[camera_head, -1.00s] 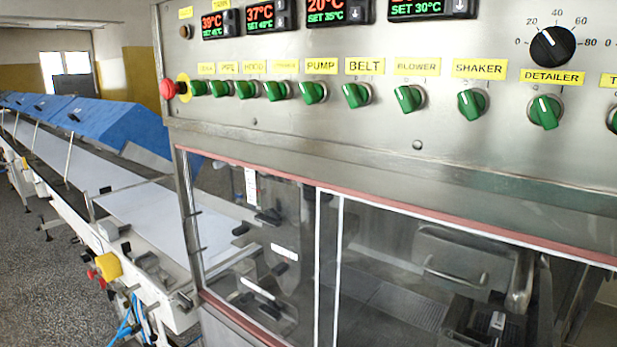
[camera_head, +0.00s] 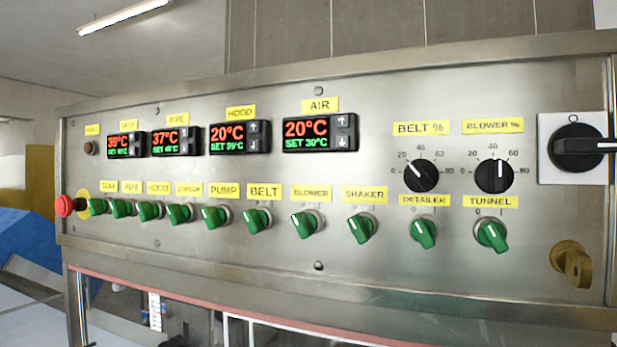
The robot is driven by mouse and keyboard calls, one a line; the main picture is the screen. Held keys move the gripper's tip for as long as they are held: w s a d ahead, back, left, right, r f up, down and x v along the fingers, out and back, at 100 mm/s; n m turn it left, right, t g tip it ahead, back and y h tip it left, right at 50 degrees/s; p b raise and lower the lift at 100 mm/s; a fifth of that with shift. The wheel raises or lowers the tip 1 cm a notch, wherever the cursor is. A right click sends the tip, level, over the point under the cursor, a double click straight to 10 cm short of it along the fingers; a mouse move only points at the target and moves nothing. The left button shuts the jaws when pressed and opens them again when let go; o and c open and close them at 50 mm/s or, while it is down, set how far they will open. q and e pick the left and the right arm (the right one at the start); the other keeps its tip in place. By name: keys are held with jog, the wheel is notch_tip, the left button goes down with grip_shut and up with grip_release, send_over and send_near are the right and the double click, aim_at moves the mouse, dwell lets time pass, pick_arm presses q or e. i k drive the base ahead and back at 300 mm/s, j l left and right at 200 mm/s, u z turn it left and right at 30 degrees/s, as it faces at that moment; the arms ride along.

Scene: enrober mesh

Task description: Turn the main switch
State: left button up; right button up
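The main switch (camera_head: 580,147) is most likely the large black rotary handle on a pale square plate (camera_head: 547,177) at the right end of the steel control panel (camera_head: 330,85). Its handle lies about level, pointing right, and is partly cut off by the picture's right edge. No label for it can be read. Neither of my grippers is in view.
A row of green knobs (camera_head: 305,224) runs along the panel, with black dials (camera_head: 494,176) and lit displays (camera_head: 320,133) above. A brass key-like part (camera_head: 572,266) sits below the switch. A red button (camera_head: 65,205) is at the left end. A blue cover (camera_head: 30,238) stands at far left.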

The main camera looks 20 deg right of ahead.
aim_at(577, 148)
jog(key=z, duration=1.55)
jog(key=l+u, duration=0.1)
jog(key=l, duration=0.35)
jog(key=k+l, duration=0.15)
jog(key=l, duration=0.3)
jog(key=u, duration=0.05)
